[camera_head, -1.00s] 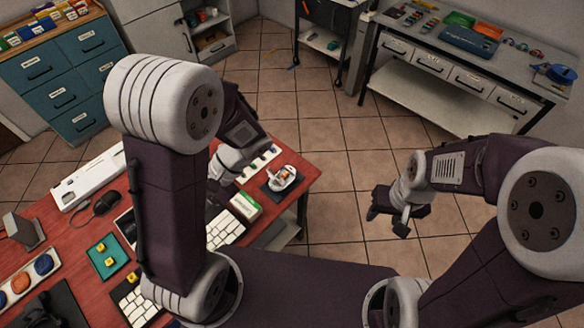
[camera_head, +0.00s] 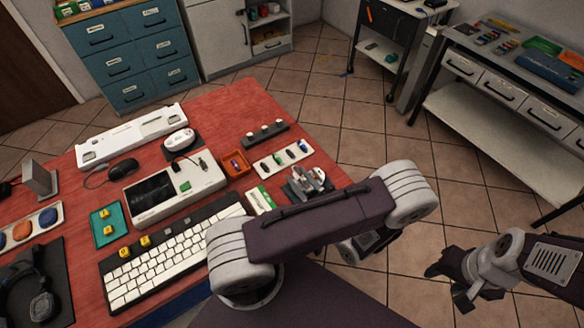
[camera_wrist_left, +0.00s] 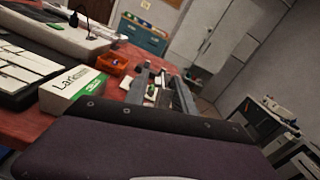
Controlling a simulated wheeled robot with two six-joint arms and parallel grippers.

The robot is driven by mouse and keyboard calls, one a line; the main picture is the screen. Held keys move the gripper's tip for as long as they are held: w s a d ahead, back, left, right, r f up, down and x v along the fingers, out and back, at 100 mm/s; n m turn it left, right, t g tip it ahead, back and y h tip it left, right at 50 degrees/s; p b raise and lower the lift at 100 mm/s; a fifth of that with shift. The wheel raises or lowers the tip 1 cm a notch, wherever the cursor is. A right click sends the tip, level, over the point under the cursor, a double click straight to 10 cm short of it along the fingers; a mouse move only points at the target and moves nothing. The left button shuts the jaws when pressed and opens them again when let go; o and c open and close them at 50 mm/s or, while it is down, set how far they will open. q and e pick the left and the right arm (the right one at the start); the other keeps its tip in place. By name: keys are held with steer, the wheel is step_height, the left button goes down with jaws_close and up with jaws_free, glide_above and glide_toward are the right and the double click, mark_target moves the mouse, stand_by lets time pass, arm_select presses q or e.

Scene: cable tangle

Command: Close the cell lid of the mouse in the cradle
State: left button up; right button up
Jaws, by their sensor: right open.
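My right gripper (camera_head: 448,284) is open and empty over the tiled floor, away from the desk.
Behind are a white strip of small items (camera_head: 283,158), an orange tray (camera_head: 236,164) and a dark rack (camera_head: 265,134). A keyboard (camera_head: 170,255) lies left.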

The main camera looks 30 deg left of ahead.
arm_select(q)
steer(key=x, duration=0.4)
steer(key=shift+s+a, duration=0.25)
steer(key=shift+w, duration=0.1)
jaws_close()
steer(key=m+p, duration=0.1)
steer(key=w+m, duration=0.1)
steer(key=m, duration=0.1)
steer(key=shift+w+d+r+p, duration=0.2)
steer(key=shift+w+d+p, duration=0.05)
steer(key=shift+d+p, duration=0.1)
steer(key=shift+w+d+f+m+p, duration=0.1)
steer(key=shift+w+m, duration=0.2)
steer(key=shift+m, duration=0.35)
steer(key=shift+w+d+m+p, duration=0.15)
steer(key=shift+w+m, duration=0.15)
steer(key=shift+m, duration=0.3)
steer(key=shift+w+d+f+m+p, duration=0.1)
steer(key=shift+w+m, duration=0.15)
steer(key=shift+m, duration=0.4)
